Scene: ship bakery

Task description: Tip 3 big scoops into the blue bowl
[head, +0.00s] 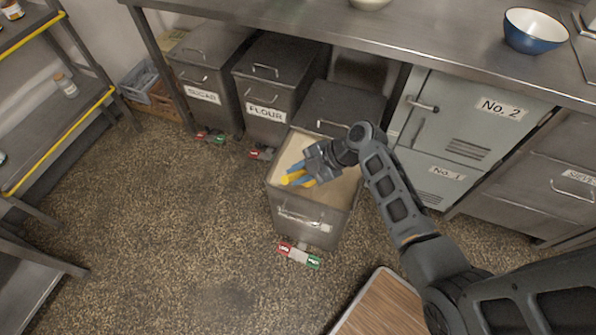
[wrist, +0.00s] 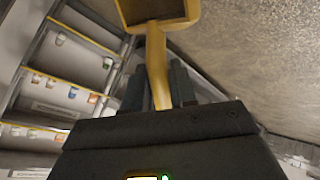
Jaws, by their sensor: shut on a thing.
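My gripper (head: 314,160) is shut on a yellow scoop (head: 292,179) above the open bin (head: 308,232). The bin is pulled out from under the counter and holds a pale, flour-like fill (head: 343,188). In the wrist view, the scoop's handle (wrist: 157,68) runs up between my two dark fingers. Its squarish head is cut off by the top edge, and the part of its inside that shows is dark. Whether the scoop touches the fill is unclear. The blue bowl (head: 535,42) with a white inside stands on the counter at the upper right.
The steel counter (head: 440,42) runs across the back. Closed bins marked SUGAR (head: 203,92) and FLOUR (head: 265,108) stand left of the open one. Lockers (head: 460,115) stand to the right. Shelves (head: 60,120) line the left. A wooden-topped piece (head: 385,308) is in front.

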